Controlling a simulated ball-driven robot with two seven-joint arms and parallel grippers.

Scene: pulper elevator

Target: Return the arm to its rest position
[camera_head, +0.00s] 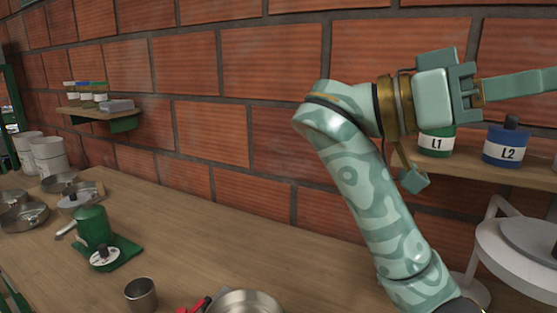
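One of my arms, patterned in light and dark green, rises from the lower right and bends to the right at the top. I take it to be my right arm. Its gripper end (465,92) is in front of the brick wall, over the right shelf. A long green part reaches from it to the picture's right edge, where it is cut off. A small green block on a brown link hangs below it. I cannot tell whether this gripper is open or shut, and no held thing shows. My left gripper is not in view.
A right wall shelf (480,168) holds jars L1 (436,141) and L2 (506,146), close below the gripper. A white stand (518,240) is at right. The wooden counter (185,225) bears a green pulper-like device (93,228), metal cup (140,295) and pans.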

